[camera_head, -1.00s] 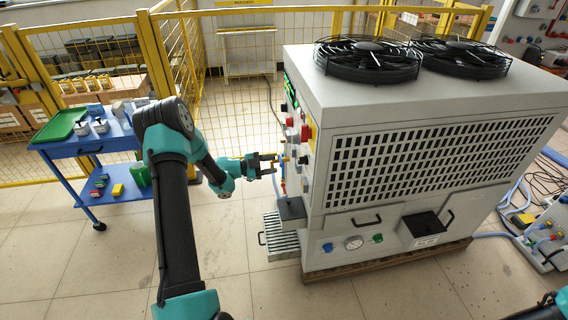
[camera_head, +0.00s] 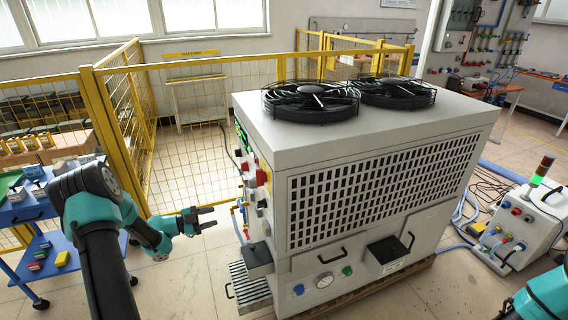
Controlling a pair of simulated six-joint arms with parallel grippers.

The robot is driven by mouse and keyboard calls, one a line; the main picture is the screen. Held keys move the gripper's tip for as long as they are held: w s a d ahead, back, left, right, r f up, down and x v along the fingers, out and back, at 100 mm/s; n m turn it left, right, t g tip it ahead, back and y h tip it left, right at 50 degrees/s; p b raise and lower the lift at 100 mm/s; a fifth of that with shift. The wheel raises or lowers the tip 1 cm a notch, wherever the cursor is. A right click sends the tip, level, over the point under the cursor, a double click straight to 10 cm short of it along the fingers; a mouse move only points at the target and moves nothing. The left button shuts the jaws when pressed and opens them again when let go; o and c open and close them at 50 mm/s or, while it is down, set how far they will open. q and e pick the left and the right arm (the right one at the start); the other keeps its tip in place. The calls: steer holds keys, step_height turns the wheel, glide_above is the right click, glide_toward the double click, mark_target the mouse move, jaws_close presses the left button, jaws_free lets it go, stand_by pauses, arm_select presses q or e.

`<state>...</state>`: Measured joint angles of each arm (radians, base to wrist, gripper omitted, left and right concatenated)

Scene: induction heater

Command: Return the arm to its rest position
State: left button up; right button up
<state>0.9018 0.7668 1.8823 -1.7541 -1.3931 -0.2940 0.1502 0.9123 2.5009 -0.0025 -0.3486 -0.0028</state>
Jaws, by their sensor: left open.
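My left arm comes in from the lower left in the head view. Its gripper (camera_head: 207,218) is open and empty, in front of the left face of the grey induction heater cabinet (camera_head: 290,150). A gap shows between the fingertips and the yellow and blue pipe fittings (camera_head: 239,212) on that face. Of my right arm, only a teal and black part shows at the lower right corner; its gripper is out of the picture.
A blue cart (camera_head: 30,215) with small parts stands at the left, close behind my left arm. A yellow mesh fence (camera_head: 88,115) runs behind. A white unit with a signal lamp (camera_head: 535,228) stands at the right. Open floor lies below the left gripper.

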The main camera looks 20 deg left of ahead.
arm_select(q)
steer(key=w+d+f+n+g+y, duration=0.1)
steer(key=w+d+f+n+y, duration=0.15)
steer(key=d+f+n, duration=0.45)
steer(key=w+d+f+n+g+y, duration=0.1)
steer(key=d+f+n+y, duration=0.35)
steer(key=d, duration=0.55)
steer(key=s+d+f+n+g+y, duration=0.1)
steer(key=s+d+f+n+g, duration=0.1)
steer(key=s+d+g, duration=0.3)
steer(key=s+d+f+n+g, duration=0.3)
steer(key=s+d, duration=0.7)
steer(key=s, duration=0.7)
steer(key=shift+s+d+f+g+y, duration=0.4)
steer(key=shift+f+g, duration=0.4)
steer(key=shift+g, duration=0.2)
steer(key=shift+w, duration=0.1)
